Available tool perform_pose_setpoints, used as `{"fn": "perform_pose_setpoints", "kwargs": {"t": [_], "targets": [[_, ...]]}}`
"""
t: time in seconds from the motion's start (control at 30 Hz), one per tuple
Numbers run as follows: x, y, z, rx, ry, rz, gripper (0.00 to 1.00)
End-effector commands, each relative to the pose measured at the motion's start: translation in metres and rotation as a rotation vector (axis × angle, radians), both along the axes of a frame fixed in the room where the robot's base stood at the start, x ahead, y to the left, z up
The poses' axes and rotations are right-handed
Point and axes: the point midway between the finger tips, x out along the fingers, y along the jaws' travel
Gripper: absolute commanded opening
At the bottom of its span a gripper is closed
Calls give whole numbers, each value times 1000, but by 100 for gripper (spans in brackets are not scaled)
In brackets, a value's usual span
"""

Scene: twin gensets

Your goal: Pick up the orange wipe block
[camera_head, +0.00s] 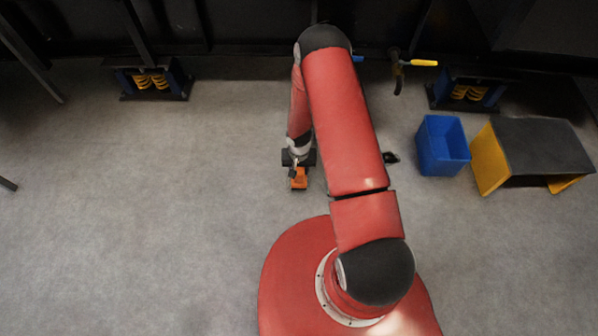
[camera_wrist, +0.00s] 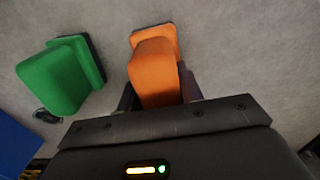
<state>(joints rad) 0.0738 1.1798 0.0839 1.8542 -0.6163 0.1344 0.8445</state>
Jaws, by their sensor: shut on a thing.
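The orange wipe block (camera_head: 299,179) is at the end of my arm, low over the grey floor, left of my upright arm links in the head view. In the wrist view the orange block (camera_wrist: 154,68) has a raised grip on a wider base with a dark underside. My gripper (camera_wrist: 157,92) has a dark finger on each side of the raised grip and is shut on it. My gripper also shows in the head view (camera_head: 298,162). I cannot tell whether the block touches the floor.
A green block (camera_wrist: 60,75) lies beside the orange one; my arm seems to hide it in the head view. A small dark item (camera_head: 390,157), a blue bin (camera_head: 440,145) and a black-topped yellow step (camera_head: 540,145) stand right.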

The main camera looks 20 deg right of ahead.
Motion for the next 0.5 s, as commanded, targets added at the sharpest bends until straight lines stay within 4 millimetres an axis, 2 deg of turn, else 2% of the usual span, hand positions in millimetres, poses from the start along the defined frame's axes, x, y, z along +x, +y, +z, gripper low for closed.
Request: {"fn": "perform_pose_setpoints", "kwargs": {"t": [0.03, 0.3, 0.5], "targets": [[2, 0, 15, 1, -4, -1, 10], [2, -1, 97, 0, -7, -1, 10], [1, -1, 144, 0, -5, -1, 10]]}}
